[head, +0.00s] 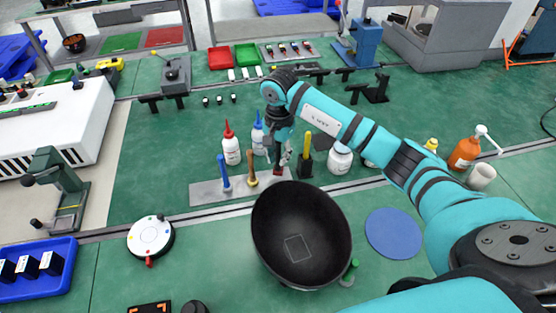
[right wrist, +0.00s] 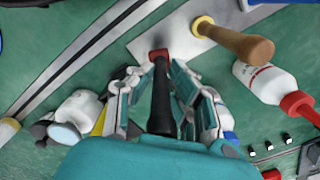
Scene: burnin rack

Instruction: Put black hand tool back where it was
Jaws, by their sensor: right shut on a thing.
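The black hand tool (right wrist: 160,98) has a black handle and a red collar. My right gripper (right wrist: 162,92) is shut on its handle. In the head view this gripper (head: 281,158) points down at the right end of the grey metal plate (head: 208,196), and only the tool's red part (head: 278,171) shows clearly. In the right wrist view the red collar is at the edge of the plate (right wrist: 176,42); I cannot tell whether it is seated in it. A blue-handled tool (head: 224,172) and a wooden-handled tool (head: 252,167) stand upright in the plate. My left gripper is not in view.
A large black bowl-shaped thing (head: 300,225) is just in front of the plate. Red-capped (head: 231,148) and blue-capped (head: 258,138) bottles stand behind it. A yellow-handled item (head: 307,147) and a white jar (head: 340,160) are to the right.

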